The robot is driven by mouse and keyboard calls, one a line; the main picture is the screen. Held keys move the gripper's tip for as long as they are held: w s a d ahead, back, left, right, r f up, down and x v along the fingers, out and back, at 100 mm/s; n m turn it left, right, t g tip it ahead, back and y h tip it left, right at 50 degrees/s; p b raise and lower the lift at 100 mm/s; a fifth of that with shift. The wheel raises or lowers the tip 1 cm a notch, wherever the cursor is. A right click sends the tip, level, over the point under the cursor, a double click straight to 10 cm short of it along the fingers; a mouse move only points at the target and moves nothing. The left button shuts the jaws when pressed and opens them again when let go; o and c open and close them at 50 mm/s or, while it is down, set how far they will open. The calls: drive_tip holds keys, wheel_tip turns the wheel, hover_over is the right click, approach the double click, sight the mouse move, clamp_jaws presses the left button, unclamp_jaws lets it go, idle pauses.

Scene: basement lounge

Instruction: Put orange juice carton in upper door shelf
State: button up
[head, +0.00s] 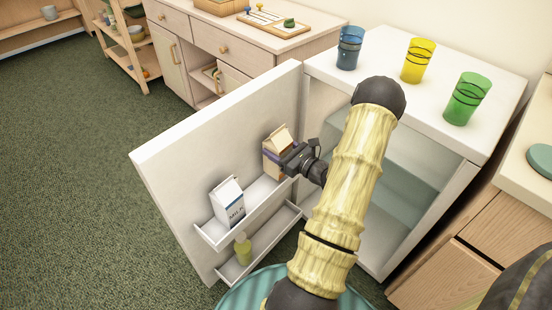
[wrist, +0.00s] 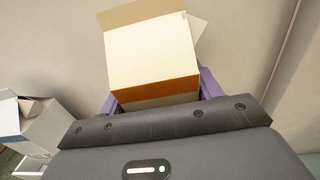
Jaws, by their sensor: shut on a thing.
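The fridge door stands open, with an upper door shelf (head: 245,214) on its inner side. My gripper (head: 278,155) is shut on the orange juice carton (head: 272,160), a tan gable-top carton held upright, or close to it, at the right part of the upper door shelf. The wrist view shows the carton (wrist: 155,55) between the purple fingers (wrist: 160,95). Whether its base touches the shelf floor is hidden behind the gripper and shelf front. A white milk carton (head: 229,203) stands in the same shelf to the left.
A lower door shelf (head: 262,250) holds a green bottle (head: 243,249). The fridge (head: 420,200) is open behind my arm. Blue (head: 349,48), yellow (head: 418,60) and green (head: 467,98) cups stand on its top. A wooden cabinet (head: 225,45) stands behind the door.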

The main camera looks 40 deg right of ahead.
drive_tip(key=shift+f+b, duration=0.6)
drive_tip(key=shift+f, duration=1.2)
drive_tip(key=shift+f, duration=0.15)
drive_tip(key=o, duration=1.4)
drive_tip(key=shift+r, duration=0.2)
drive_tip(key=s, duration=0.4)
drive_tip(key=s+d+p, duration=0.1)
drive_tip(key=s, duration=0.3)
drive_tip(key=s+d+p, duration=0.1)
drive_tip(key=s, duration=0.3)
